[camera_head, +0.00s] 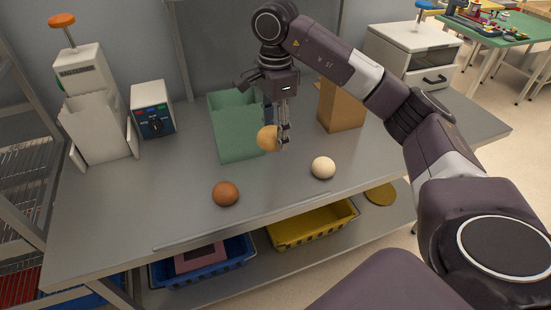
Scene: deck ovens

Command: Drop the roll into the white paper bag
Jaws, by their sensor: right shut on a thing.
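My right gripper (281,141) is shut on a round golden-tan roll (266,138). It holds the roll in front of the right side of a green open-topped bag (226,152), seemingly above the counter. The fingers hide part of the roll's right side. A white open-topped bag (96,135) stands upright at the left of the counter, well to the left of the roll; its inside is not visible. A brown roll (225,193) and a cream roll (323,167) lie loose near the counter's front. My left gripper is not in view.
A white device with an orange knob (82,72) stands behind the white bag. A control box (153,109) is between the white and green bags. A brown bag (343,104) stands right of my gripper. The grey counter (130,205) is clear at front left.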

